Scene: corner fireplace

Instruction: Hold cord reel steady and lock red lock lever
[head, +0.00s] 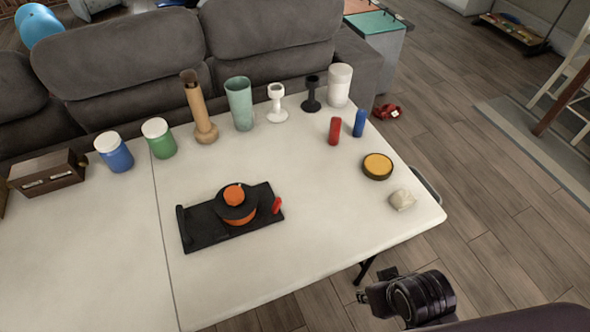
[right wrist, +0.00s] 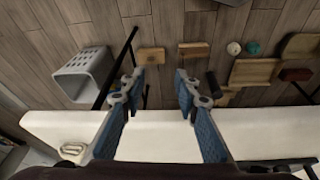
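The cord reel (head: 236,214), black with an orange drum and an orange top, sits on a black base (head: 196,231) on the white table. The red lock lever (head: 277,206) stands at the right end of the base, beside the reel. In the head view my right arm's wrist is off the table's near right edge, well away from the reel. In the right wrist view my right gripper (right wrist: 159,86) is open, with nothing between its fingers. The reel and lever do not show in that view. My left gripper is in neither view.
On the white table (head: 110,250), jars, vases and candle holders line the back edge. A red cylinder (head: 335,131), a blue cylinder (head: 360,123), a yellow-topped round tin (head: 377,166) and a pale stone-like lump (head: 402,200) stand right. The table's front is clear.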

